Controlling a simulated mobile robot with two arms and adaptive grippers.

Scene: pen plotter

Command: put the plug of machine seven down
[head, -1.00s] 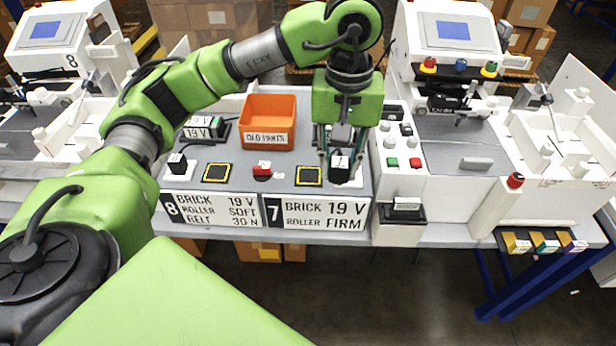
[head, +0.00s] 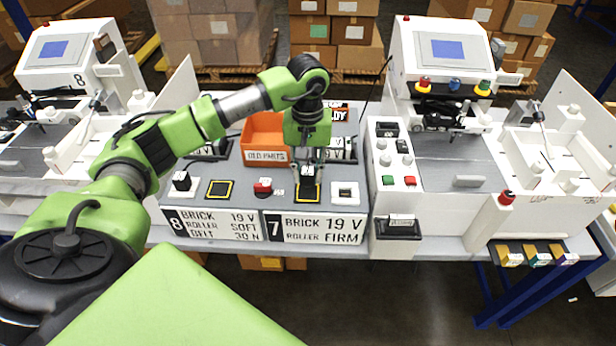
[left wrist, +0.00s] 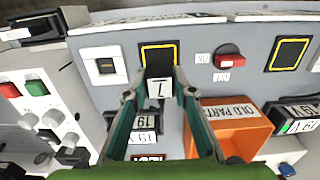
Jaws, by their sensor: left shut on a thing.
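The plug of machine seven, a black block with a white label (head: 307,185), is between the fingers of my left gripper (head: 308,168). The gripper is shut on it and points down. In the left wrist view the plug (left wrist: 160,88) shows its 7 label. It is at a black pad with a yellow outline (head: 307,198), on the grey panel above the machine seven sign (head: 318,228). I cannot tell whether the plug touches the pad. The white socket (head: 345,195) right of the pad is empty. My right gripper is not in view.
An orange old-parts bin (head: 264,140) stands close behind left of the gripper. A red switch (head: 263,187), a second yellow-outlined pad (head: 220,189) and a black plug (head: 182,181) are to the left. Machine seven's white button box (head: 396,165) stands to the right.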

